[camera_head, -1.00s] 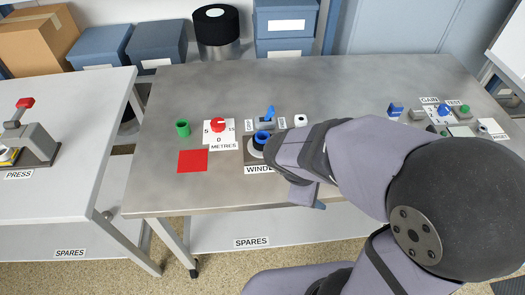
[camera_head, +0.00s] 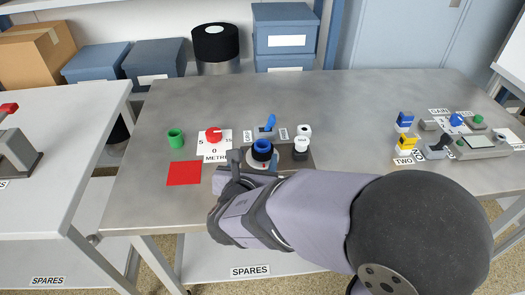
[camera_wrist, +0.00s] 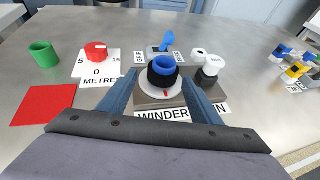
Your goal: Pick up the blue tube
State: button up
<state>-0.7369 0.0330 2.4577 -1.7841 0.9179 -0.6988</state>
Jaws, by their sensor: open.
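The blue tube (camera_wrist: 163,65) stands upright on the round grey disc of the winder (camera_wrist: 200,100). A black band surrounds its lower part, and its blue rim shows above. The tube also shows in the head view (camera_head: 262,146). My gripper (camera_wrist: 160,90) is open and empty. In the wrist view its two blue fingers lie to the left and right of the tube's near side, apart from it. In the head view my gripper (camera_head: 236,180) is in front and slightly left of the winder; its fingertips are hard to make out.
A red metres dial (camera_head: 213,135), a green tube (camera_head: 176,139) and a red square (camera_head: 184,173) lie left of the winder. Blue and yellow pieces (camera_head: 405,140) are farther right.

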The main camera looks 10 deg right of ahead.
aim_at(261, 152)
jog(key=shift+d+x, duration=0.15)
jog(key=shift+x, duration=1.6)
jog(key=shift+d+x, duration=0.2)
jog(key=shift+x, duration=1.55)
jog(key=shift+r, duration=0.25)
jog(key=c, duration=1.2)
